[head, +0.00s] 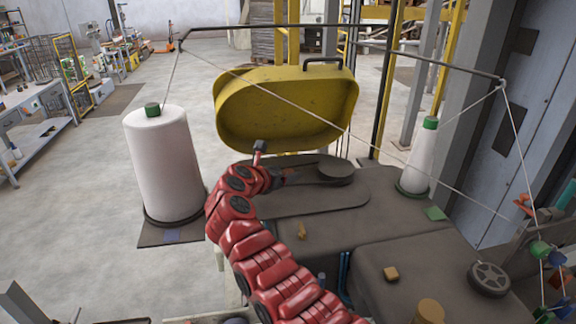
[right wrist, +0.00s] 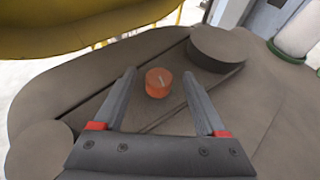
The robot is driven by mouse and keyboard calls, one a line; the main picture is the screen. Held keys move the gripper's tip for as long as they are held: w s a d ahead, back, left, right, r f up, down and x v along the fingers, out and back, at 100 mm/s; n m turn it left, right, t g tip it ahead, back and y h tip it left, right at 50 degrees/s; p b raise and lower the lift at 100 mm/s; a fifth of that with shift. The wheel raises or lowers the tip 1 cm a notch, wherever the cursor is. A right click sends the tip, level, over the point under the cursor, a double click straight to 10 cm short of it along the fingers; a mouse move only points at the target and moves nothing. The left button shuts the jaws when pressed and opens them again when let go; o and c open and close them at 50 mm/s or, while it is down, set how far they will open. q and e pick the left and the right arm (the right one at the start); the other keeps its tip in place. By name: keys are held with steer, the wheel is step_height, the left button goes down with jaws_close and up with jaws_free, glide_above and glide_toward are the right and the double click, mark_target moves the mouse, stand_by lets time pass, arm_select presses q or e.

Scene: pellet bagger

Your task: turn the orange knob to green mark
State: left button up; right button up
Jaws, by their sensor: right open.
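I see no green mark around the knob. My left gripper is not in view.
A round dark drum (right wrist: 217,48) stands beyond the knob. The raised yellow cover (head: 285,105) stands behind the plate. A large white thread cone (head: 163,165) is left, a smaller one (head: 420,160) right. Thin threads cross above.

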steer(key=shift+x, duration=1.2)
steer(key=shift+s+f, duration=0.1)
jaws_close()
